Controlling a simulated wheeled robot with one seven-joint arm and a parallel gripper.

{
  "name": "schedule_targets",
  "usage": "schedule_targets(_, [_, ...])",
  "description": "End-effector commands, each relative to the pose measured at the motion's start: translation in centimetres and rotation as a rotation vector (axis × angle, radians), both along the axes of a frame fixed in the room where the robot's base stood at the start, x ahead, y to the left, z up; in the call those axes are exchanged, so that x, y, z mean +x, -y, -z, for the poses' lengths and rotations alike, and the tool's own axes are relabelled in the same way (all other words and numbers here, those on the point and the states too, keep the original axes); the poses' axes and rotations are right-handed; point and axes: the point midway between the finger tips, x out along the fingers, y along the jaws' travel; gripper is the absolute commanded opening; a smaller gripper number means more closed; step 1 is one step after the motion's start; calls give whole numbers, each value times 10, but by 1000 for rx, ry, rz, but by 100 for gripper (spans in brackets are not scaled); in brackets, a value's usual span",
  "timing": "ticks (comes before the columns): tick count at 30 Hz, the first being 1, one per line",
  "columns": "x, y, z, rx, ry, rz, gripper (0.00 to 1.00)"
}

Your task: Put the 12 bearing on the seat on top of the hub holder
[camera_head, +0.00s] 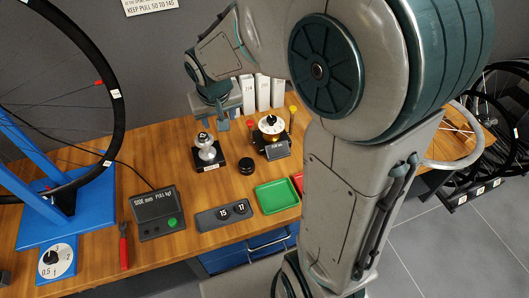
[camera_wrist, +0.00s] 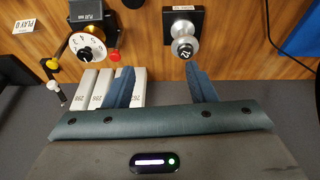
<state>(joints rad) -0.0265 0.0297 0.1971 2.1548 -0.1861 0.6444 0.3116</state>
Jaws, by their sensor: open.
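The hub holder is a black base (camera_head: 217,164) carrying an upright silver hub (camera_head: 207,150). In the wrist view the hub (camera_wrist: 185,28) stands on its black base (camera_wrist: 201,19), just beyond my right finger. A small dark-rimmed piece with a mark that looks like 12, apparently the 12 bearing (camera_wrist: 185,49), sits on top of the hub; I cannot tell how fully it is seated. My gripper (camera_wrist: 159,68) is open and empty, its fingers apart and clear of the hub. In the head view my gripper (camera_head: 236,115) hangs behind and right of the hub.
A dark tray (camera_head: 204,222) holds bearings marked 15 and 17. A black puck (camera_head: 246,166), green tray (camera_head: 277,196), dial device (camera_head: 270,126) and white boxes (camera_head: 263,92) stand nearby. A gauge box (camera_head: 157,212) and blue wheel stand (camera_head: 62,222) are left. Bench wood is free between them.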

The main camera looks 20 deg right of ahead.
Motion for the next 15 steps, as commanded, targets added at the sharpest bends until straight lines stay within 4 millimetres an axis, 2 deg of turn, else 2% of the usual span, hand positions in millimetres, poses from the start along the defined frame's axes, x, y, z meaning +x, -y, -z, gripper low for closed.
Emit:
schedule_targets(1, [-22, 16, -7, -11, -16, 15, 51])
schedule_targets(3, [-54, 34, -11, -18, -48, 28, 51])
schedule_targets(6, [-98, 54, -13, -12, -96, 41, 51])
schedule_targets(9, [-135, 65, -12, 8, -135, 49, 51])
schedule_targets(12, [-161, 71, -9, 29, -161, 51, 51])
schedule_targets(15, [-176, 74, -7, 44, -178, 48, 51])
